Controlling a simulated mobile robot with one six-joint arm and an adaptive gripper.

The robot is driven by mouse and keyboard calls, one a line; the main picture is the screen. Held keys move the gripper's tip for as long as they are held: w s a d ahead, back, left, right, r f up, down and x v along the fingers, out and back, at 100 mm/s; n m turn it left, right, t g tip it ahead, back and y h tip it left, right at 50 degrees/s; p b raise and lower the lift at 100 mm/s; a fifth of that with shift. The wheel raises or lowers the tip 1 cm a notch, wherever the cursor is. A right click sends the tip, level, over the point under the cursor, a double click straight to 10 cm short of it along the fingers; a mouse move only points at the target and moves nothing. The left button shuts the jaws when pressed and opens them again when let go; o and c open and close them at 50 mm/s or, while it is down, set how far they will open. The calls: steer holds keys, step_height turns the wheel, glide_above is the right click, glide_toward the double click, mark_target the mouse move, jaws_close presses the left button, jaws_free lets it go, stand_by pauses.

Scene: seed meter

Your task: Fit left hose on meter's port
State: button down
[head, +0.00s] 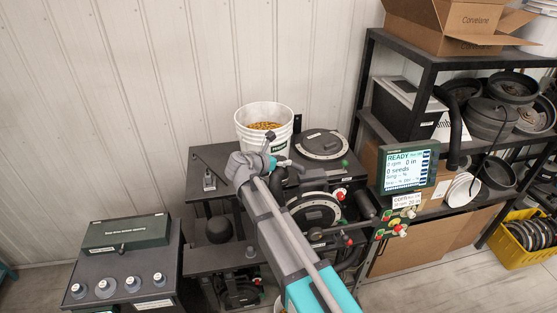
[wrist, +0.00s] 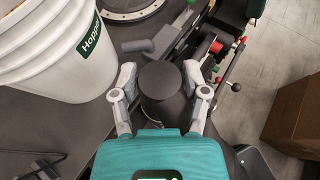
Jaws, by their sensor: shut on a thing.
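My gripper (wrist: 161,92) is shut on a dark grey, round-ended hose (wrist: 161,80), taken to be the left hose, with one pale finger on each side of it. In the head view my gripper (head: 281,163) is above the bench, just in front of the white bucket. The hose is mostly hidden behind my arm there. The seed meter (head: 316,211), a dark round housing with a pale ring, sits right of my arm and is partly covered by it. A grey stub (wrist: 139,46) lies ahead of the hose end, apart from it; I cannot tell if it is the port.
The white Hopper bucket (wrist: 55,50) of seeds stands close left of my gripper. A round lid (head: 323,144) lies behind the meter. Red and green knobs and a screen (head: 411,168) are to the right. A shelf (head: 427,62) holds boxes and wheels.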

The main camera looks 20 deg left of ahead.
mark_target(275, 183)
steer(key=shift+f, duration=0.15)
steer(key=shift+f+b, duration=4.45)
steer(key=shift+b, duration=0.05)
steer(key=shift+f+b, duration=0.55)
jaws_free()
steer(key=shift+w, duration=0.1)
steer(key=shift+r, duration=0.15)
